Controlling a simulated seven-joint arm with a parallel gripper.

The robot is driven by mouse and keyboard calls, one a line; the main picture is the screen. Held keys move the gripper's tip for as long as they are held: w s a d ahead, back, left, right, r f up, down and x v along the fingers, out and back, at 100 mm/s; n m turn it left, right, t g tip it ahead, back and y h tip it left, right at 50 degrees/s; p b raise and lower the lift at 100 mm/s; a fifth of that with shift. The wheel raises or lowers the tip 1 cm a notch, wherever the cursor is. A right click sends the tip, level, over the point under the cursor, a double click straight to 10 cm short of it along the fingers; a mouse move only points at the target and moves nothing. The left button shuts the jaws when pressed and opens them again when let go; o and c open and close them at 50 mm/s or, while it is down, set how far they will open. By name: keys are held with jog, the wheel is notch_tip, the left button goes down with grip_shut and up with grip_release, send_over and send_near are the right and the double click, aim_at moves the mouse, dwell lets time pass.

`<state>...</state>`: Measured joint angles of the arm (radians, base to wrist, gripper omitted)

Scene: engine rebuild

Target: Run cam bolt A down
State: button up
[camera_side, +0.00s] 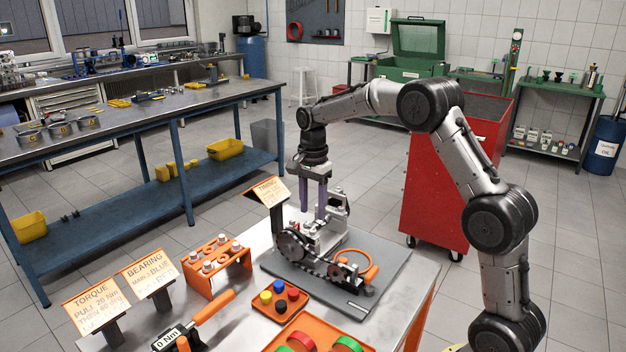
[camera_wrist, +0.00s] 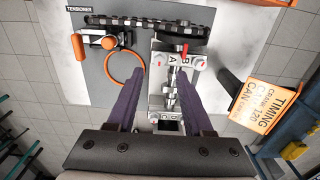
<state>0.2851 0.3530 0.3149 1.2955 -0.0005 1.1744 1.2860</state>
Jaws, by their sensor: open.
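The engine block (camera_side: 326,236) stands on a grey mat on the bench, with a chain and sprockets on its near side. In the wrist view, a pale cap (camera_wrist: 180,61) on the engine carries the letters A and B, with small red marks at its ends. I cannot tell cam bolt A apart from the cap at this size. My gripper (camera_side: 320,212) points down over the engine. In the wrist view its purple fingers (camera_wrist: 163,76) are spread on either side of the engine's middle, with nothing held between them.
An orange rack (camera_side: 217,268) holds several bolts. A tray (camera_side: 268,309) of coloured caps stands in front. A wrench with an orange handle (camera_side: 214,307) reads 0 Nm. An orange ring (camera_wrist: 125,70) lies beside the engine. A timing sign (camera_wrist: 270,103) stands close by.

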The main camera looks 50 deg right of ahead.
aim_at(313, 230)
notch_tip(313, 230, up, 9)
dwell(0.3)
jog(key=s+a+r+n+t, duration=0.35)
jog(key=s+a+r, duration=0.7)
jog(key=s, duration=0.35)
jog(key=s+a+f+n+t, duration=0.2)
jog(key=s+a+f+n, duration=0.1)
jog(key=s+f+n, duration=0.9)
jog(key=s+n, duration=0.2)
jog(key=s, duration=0.1)
jog(key=shift+s, duration=0.4)
